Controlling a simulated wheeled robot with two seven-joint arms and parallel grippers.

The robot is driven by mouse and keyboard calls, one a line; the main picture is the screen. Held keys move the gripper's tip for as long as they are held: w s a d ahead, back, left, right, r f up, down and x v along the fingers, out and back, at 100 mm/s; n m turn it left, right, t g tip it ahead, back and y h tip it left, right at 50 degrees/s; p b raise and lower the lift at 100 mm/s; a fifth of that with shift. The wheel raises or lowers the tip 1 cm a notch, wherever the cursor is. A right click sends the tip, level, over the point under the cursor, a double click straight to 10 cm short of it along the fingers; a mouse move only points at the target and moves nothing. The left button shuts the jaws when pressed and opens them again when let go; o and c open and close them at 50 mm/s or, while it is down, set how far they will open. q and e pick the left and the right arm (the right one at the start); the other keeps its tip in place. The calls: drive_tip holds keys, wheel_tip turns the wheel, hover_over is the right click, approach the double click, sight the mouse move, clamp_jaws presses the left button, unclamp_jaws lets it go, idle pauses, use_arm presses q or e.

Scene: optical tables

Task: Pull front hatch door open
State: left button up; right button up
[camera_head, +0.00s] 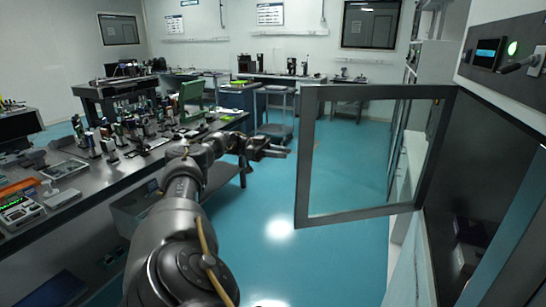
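The front hatch door (307,168) is a grey frame around a clear pane. It stands swung out from the cabinet (490,150) on the right, with its hinge side at the cabinet and its free edge toward the middle of the view. My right gripper is not in view.
A long dark bench (110,180) crowded with optical parts stands on the left, beside my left arm. A small cart (275,112) stands behind the door. The blue floor (330,265) below the door is clear. A panel with a green light (513,48) is at the upper right.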

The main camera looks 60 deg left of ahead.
use_arm(q)
drive_tip(key=shift+b+v, duration=0.3)
drive_tip(key=shift+v, duration=1.65)
drive_tip(key=shift+c, duration=0.2)
